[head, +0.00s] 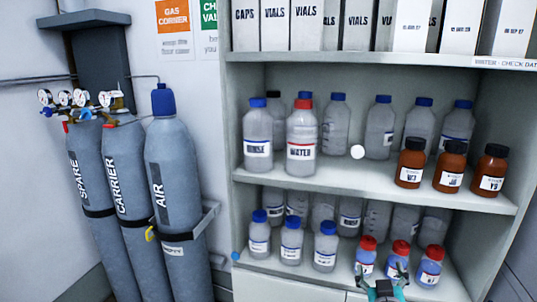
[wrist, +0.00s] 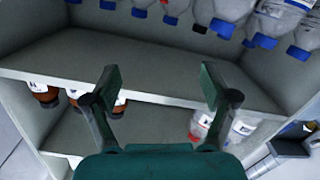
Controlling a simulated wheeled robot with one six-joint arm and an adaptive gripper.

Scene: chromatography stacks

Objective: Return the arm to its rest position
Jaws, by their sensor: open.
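My gripper (head: 382,277) shows at the lower right of the head view, in front of the lower shelf and close to the red-capped bottles (head: 399,256). In the wrist view my gripper (wrist: 160,88) has its two dark green fingers spread wide, with nothing between them. Past the fingers is a bare stretch of grey shelf (wrist: 150,60). Whether a finger touches a bottle cannot be told. Most of my arm is out of the head view.
A shelf unit (head: 375,178) holds a WATER bottle (head: 301,135), clear blue-capped bottles and brown bottles (head: 450,168). Boxes (head: 410,25) stand on top. Gas cylinders (head: 178,190) stand at the left. The wrist view shows bottles upside down (wrist: 232,10) along its top.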

